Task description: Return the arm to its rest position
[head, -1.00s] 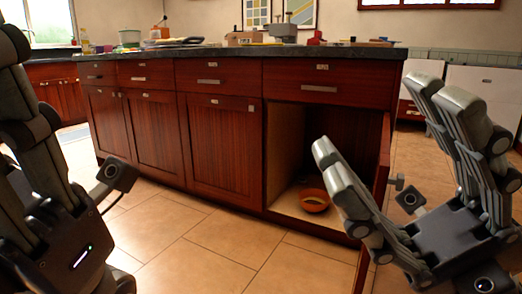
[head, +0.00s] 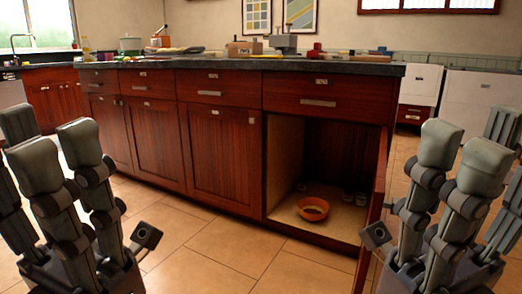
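My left gripper (head: 60,160) is at the lower left, its fingers upright and apart, with nothing between them. My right gripper (head: 463,160) is at the lower right, also upright with its fingers apart and empty. It stands to the right of the open cabinet door (head: 376,205) in the picture; I cannot tell whether it touches it. Neither gripper holds anything.
The island's right cabinet (head: 340,216) is open, with an orange bowl (head: 313,209) and small cups inside. The dark countertop (head: 230,64) carries several items. The tiled floor (head: 200,255) in front is clear.

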